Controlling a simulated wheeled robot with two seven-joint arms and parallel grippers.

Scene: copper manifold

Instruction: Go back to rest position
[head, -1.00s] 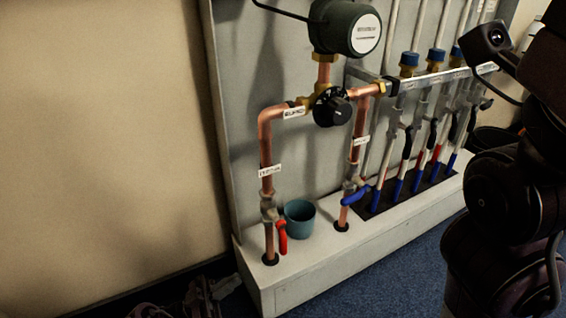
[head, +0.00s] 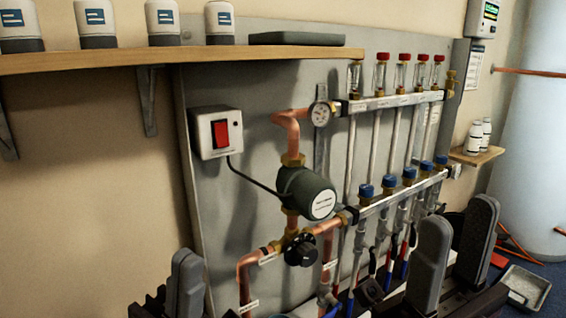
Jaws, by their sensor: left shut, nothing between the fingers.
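The copper manifold is on a grey backboard (head: 262,70). It has copper pipes (head: 287,132), a dark green pump (head: 305,192), a black valve knob (head: 300,250) and an upper manifold bar (head: 390,101) with red caps. A lower bar (head: 400,194) carries blue caps. My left gripper (head: 187,258) shows at the lower left, raised in front of the board, with its dark fingers together and nothing between them. My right gripper (head: 458,212) shows at the lower right with two dark fingers apart and nothing seen between them. The lower pipes and valves are partly hidden.
A wooden shelf (head: 200,57) with several bottles runs along the top left. A switch box (head: 217,133) with a red switch is on the board. A white tank (head: 545,150) stands at the right. A grey tray (head: 524,288) lies on the floor.

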